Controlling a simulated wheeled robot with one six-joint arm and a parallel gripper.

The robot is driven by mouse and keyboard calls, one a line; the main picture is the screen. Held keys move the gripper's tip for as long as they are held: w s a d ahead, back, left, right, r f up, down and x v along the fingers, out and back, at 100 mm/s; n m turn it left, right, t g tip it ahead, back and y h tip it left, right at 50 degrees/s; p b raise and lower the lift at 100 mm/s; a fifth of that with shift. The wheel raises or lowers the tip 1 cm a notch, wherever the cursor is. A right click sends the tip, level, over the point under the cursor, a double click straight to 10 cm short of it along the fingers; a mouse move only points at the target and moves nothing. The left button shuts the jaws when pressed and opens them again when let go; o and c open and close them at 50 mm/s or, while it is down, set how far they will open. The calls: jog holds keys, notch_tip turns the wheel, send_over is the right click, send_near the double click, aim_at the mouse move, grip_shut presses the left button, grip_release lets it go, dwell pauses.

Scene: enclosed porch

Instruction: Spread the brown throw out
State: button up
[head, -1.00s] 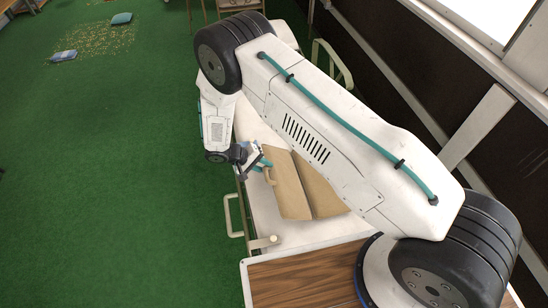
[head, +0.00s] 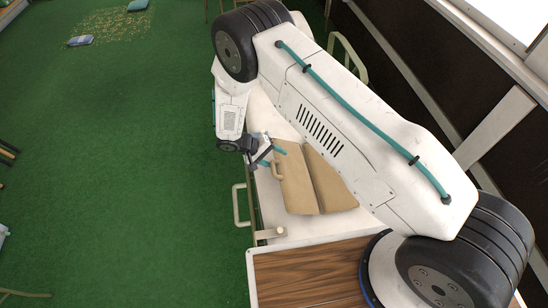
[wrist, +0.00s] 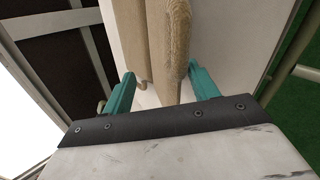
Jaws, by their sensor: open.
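The brown throw (head: 327,184) is a tan cloth on a white-topped bed or cart (head: 262,197). A crease runs down its middle, and a raised, rounded fold (head: 277,172) stands at its left edge. My gripper (head: 273,157) is at that fold, its teal fingers apart. In the wrist view my gripper (wrist: 162,88) is open, one finger on each side of the upright brown fold (wrist: 174,45), with gaps beside it. My arm hides the throw's right and far parts in the head view.
A pale side rail (head: 240,205) runs along the bed's left side. A wooden top (head: 305,275) lies at the near end. A dark wall stands at the right.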

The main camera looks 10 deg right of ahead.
jog(key=shift+a+r, duration=0.1)
jog(key=shift+a, duration=0.05)
jog(key=v, duration=0.6)
jog(key=shift+a+r, duration=0.25)
dwell(0.8)
notch_tip(320, 180, up, 8)
dwell(1.1)
dwell(0.4)
